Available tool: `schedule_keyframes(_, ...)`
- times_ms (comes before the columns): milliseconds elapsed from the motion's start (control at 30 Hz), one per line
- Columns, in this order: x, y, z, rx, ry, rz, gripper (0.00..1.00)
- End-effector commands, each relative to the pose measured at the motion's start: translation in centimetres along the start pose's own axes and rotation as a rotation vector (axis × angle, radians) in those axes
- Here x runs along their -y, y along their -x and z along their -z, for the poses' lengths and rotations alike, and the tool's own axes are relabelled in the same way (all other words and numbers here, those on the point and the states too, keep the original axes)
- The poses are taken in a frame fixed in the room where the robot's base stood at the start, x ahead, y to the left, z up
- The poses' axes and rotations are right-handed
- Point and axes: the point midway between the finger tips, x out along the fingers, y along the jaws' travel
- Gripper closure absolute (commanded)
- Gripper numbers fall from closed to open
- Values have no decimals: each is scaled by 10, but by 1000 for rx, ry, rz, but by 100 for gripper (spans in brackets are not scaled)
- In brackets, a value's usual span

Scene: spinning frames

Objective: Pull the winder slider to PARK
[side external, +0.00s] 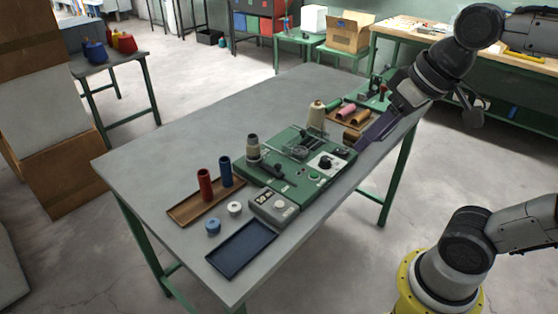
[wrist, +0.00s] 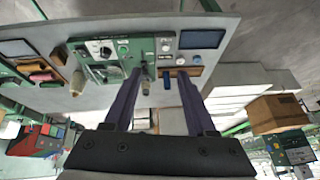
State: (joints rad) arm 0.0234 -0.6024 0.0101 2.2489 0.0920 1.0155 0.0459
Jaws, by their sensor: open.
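The green winder unit (side external: 300,162) lies on the grey table, with a dial, a clear-covered window and a grey-topped spool post (side external: 253,147). A dark slot with a small black handle (side external: 272,170) shows beside the post; I take it for the slider, but its label is unreadable. The unit also shows in the wrist view (wrist: 112,50). My gripper (side external: 366,143) has long purple fingers, is open and empty, and hangs near the table's right edge, apart from the slider. In the wrist view its fingertips (wrist: 158,73) frame the far panel end; the slider is too small to make out there.
Red and blue spools (side external: 205,184) stand on a wooden tray at the left. Blue and white caps (side external: 213,227), a grey box (side external: 275,208) and a dark tray (side external: 242,248) lie nearby. A cream cone (side external: 317,117) stands behind the unit.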

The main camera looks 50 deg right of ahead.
Motion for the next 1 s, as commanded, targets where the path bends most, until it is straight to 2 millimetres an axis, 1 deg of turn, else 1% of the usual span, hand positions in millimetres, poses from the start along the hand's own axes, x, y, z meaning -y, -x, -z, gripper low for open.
schedule_keyframes(33, 2, -1, 18, 22, -27, 6, 43)
schedule_keyframes(133, 4, -5, 54, 62, -83, 23, 43)
schedule_keyframes(167, 4, -8, 64, 77, -100, 27, 43)
schedule_keyframes(200, 4, -13, 79, 95, -123, 32, 43)
schedule_keyframes(267, 2, -23, 100, 124, -158, 41, 43)
schedule_keyframes(300, 0, -30, 113, 143, -181, 46, 43)
schedule_keyframes(367, -5, -44, 133, 172, -215, 53, 43)
schedule_keyframes(400, -9, -54, 144, 192, -237, 57, 43)
schedule_keyframes(467, -16, -72, 161, 222, -272, 62, 43)
schedule_keyframes(500, -22, -84, 170, 242, -293, 64, 43)
schedule_keyframes(600, -37, -115, 186, 287, -341, 69, 43)
schedule_keyframes(633, -42, -124, 189, 300, -353, 68, 43)
schedule_keyframes(700, -52, -142, 193, 326, -376, 66, 43)
schedule_keyframes(800, -63, -162, 191, 361, -401, 59, 43)
schedule_keyframes(900, -69, -172, 186, 384, -415, 56, 43)
schedule_keyframes(1000, -71, -178, 183, 387, -420, 54, 43)
